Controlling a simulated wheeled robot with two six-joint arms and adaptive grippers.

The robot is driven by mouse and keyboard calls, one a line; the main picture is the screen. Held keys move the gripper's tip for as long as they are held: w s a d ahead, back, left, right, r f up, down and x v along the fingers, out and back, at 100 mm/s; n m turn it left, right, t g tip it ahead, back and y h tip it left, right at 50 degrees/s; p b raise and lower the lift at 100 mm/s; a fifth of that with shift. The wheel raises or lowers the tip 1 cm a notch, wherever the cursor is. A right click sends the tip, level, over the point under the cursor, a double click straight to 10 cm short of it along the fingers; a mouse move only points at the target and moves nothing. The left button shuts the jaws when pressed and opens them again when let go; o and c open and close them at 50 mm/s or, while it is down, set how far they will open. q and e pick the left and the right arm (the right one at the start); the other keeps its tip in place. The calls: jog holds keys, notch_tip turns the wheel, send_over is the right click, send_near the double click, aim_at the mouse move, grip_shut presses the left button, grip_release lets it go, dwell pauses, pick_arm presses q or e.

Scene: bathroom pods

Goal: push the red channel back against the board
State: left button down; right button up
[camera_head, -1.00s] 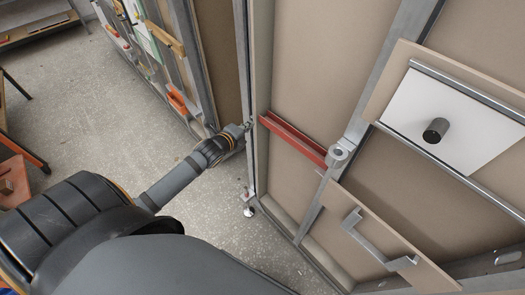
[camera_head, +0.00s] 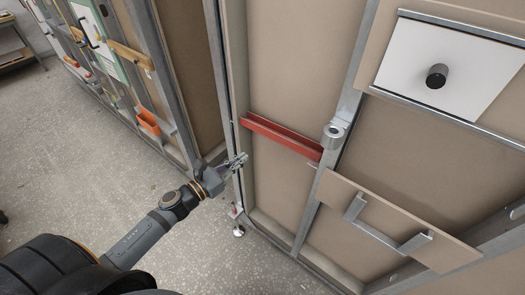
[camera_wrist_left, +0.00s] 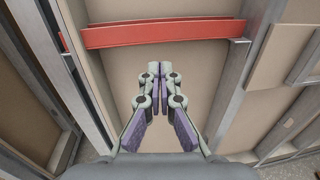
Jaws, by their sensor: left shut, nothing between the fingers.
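The red channel (camera_head: 282,136) is a long red strip across the beige board (camera_head: 285,60), between the frame's left post and the middle metal upright. In the left wrist view the red channel (camera_wrist_left: 165,33) spans the top of the picture, above my fingertips and apart from them in the image. My left gripper (camera_head: 240,160) is shut and empty, at the left post, lower than the channel's left end. In the left wrist view its fingertips (camera_wrist_left: 159,68) are together, pointing at the board. I cannot tell how far the channel stands off the board. My right gripper is not in view.
A metal cylinder (camera_head: 333,135) sits on the upright at the channel's right end. A panel with a grey handle (camera_head: 388,232) is below right, and a white plate with a black knob (camera_head: 437,76) above right. Open floor (camera_head: 120,180) lies left.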

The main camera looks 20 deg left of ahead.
aim_at(270, 137)
pick_arm(q)
jog(key=p+x, duration=0.2)
jog(key=x, duration=0.2)
jog(key=p+x, duration=0.3)
jog(key=x, duration=0.2)
jog(key=shift+w+r, duration=0.25)
jog(key=shift+w+d+f, duration=0.1)
jog(key=shift+w+d, duration=0.1)
jog(key=shift+w, duration=0.15)
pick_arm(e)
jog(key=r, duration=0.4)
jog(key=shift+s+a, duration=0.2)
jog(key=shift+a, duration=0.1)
pick_arm(q)
jog(key=shift+x, duration=0.8)
jog(key=shift+s+a, duration=0.1)
